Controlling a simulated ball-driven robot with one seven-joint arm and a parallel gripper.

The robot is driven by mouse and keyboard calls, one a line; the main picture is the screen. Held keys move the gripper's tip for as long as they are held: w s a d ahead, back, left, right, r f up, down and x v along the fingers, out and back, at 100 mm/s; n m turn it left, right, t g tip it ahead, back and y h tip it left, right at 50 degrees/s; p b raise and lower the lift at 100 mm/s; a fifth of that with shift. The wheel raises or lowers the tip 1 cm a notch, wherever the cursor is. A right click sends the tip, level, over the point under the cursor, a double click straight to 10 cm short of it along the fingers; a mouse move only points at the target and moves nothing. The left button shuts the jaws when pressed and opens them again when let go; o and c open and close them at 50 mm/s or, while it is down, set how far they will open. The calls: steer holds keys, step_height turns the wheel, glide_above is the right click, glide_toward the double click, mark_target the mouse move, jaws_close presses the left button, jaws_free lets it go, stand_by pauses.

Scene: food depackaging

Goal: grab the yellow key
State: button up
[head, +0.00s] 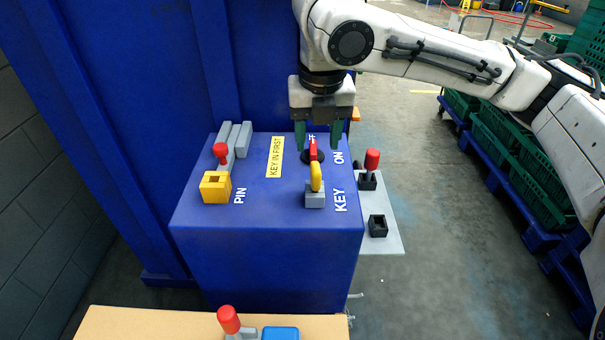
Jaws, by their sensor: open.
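The yellow key (316,177) stands upright in a grey block (315,198) on top of the blue box (270,270), beside the word KEY. My gripper (319,142) points down with its two green fingers apart. It is just behind the yellow key in the picture, over the red switch handle (313,150) near the ON label. The fingers lie to either side of that handle in the picture; whether they touch it I cannot tell. Nothing is held between them.
A yellow socket (215,187) and a red-knobbed pin (221,151) stand at the box's left. A grey side plate (390,238) holds a red-knobbed piece (372,160) and a black socket (377,226). A blue wall (150,90) rises behind. Green crates (520,150) stand right.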

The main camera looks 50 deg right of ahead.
mark_target(316, 167)
steer(key=f, duration=0.7)
steer(key=w+d+f+p, duration=0.1)
steer(key=f, duration=0.2)
steer(key=shift+d+f, duration=0.1)
steer(key=shift+f, duration=0.05)
jaws_close()
stand_by(0.4)
